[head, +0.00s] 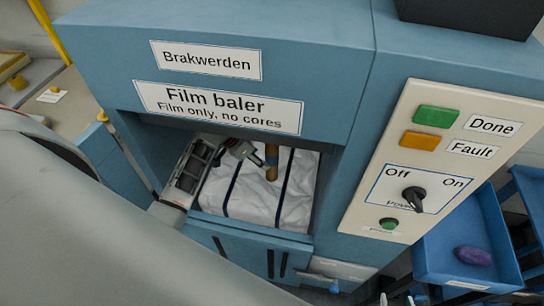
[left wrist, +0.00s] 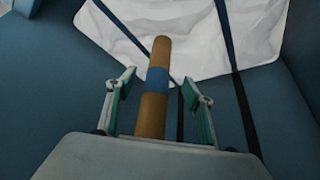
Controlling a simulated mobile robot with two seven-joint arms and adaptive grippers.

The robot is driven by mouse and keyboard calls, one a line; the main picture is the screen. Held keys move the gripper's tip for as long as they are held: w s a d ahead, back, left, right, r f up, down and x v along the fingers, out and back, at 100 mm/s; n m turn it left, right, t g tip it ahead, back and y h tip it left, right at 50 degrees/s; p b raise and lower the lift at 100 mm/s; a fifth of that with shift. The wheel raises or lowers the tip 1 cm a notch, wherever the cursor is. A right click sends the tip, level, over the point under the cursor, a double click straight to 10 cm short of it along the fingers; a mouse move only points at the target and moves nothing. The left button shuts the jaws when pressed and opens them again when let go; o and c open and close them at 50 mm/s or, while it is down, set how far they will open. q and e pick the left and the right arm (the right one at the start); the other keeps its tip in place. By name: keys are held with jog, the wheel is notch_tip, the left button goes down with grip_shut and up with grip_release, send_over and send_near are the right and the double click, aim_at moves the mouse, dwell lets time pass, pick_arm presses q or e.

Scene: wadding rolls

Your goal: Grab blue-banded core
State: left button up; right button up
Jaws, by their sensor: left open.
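The blue-banded core (left wrist: 153,112), a brown tube with a blue band round its middle, lies lengthwise between the fingers of my left gripper (left wrist: 160,90) in the left wrist view. The gripper is open, with a gap showing on both sides of the core. In the head view the core (head: 272,172) shows inside the baler opening, in front of the white wrapped film; whether it touches the film is unclear. My left gripper (head: 262,156) reaches in from the left beside it. Only a small part of my right gripper (head: 400,299) seems to show at the bottom edge, its jaws unclear.
The film baler (head: 335,60) frames the opening, with its top panel above and side walls close. White film (head: 300,190) with dark straps fills the opening. A control panel (head: 430,150) is at the right. A blue tray (head: 440,262) there holds a purple lump (head: 472,256).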

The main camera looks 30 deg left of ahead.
aim_at(266, 148)
pick_arm(q)
jog(key=w, duration=0.1)
jog(key=w+d, duration=0.2)
jog(key=w, duration=0.1)
jog(key=shift+d, duration=0.25)
jog(key=shift+w+d+f, duration=0.15)
jog(key=shift+w+d, duration=0.05)
jog(key=shift+w, duration=0.1)
jog(key=shift+w+f, duration=0.15)
jog(key=shift+f, duration=0.2)
jog(key=c, duration=1.2)
